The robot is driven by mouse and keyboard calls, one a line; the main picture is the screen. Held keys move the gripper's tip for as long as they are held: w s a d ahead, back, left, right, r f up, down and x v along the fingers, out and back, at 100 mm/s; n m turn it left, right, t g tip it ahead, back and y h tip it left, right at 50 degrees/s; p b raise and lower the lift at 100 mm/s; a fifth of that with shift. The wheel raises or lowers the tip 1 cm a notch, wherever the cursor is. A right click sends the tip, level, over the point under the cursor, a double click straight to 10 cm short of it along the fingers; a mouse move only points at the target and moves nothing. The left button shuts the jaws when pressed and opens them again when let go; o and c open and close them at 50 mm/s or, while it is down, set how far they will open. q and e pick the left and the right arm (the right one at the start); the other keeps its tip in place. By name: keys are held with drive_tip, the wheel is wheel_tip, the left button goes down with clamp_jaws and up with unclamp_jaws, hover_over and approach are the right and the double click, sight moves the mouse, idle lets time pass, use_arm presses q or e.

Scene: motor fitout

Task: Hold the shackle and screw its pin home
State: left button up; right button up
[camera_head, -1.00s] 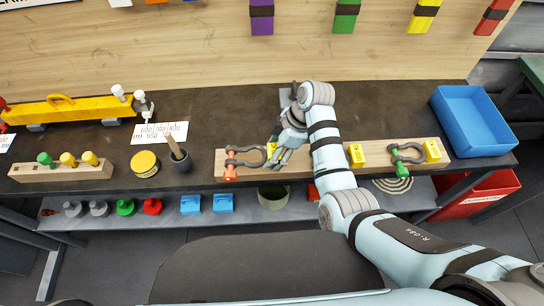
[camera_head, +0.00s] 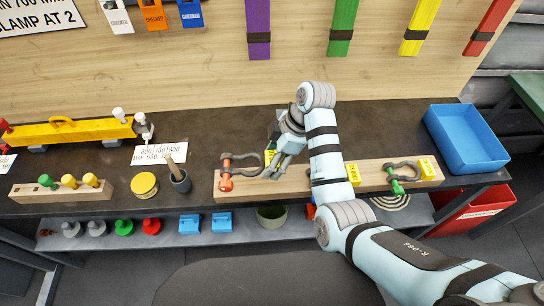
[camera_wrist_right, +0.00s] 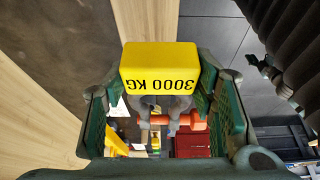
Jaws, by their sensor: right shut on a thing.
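A dark grey shackle (camera_head: 247,158) with an orange pin (camera_head: 226,176) lies on the left part of a long wooden rail (camera_head: 300,182). The pin crosses the shackle's open end; how deep it sits is unclear. My right gripper (camera_head: 270,172) is at the shackle's bow end, shut on a yellow block there. In the right wrist view this block (camera_wrist_right: 160,68) reads "3000 KG" upside down and sits between the fingers. The orange pin (camera_wrist_right: 172,121) shows beyond it, with the shackle partly hidden. My left gripper is not in view.
A green-pinned shackle (camera_head: 402,172) lies on the rail's right end. My right arm covers the rail's middle. A blue bin (camera_head: 466,138) stands at right, a dark cup (camera_head: 180,181) and yellow tin (camera_head: 144,184) at left. Bench space behind the rail is mostly clear.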

sight(267, 186)
drive_tip(key=shift+f, duration=0.4)
drive_tip(key=shift+f+b, duration=0.8)
drive_tip(key=shift+f, duration=0.6)
drive_tip(key=shift+f, duration=0.35)
drive_tip(key=shift+f+b, duration=1.1)
drive_tip(key=shift+f, duration=1)
drive_tip(key=shift+f, duration=0.35)
drive_tip(key=shift+f+b, duration=0.35)
drive_tip(key=shift+f, duration=0.1)
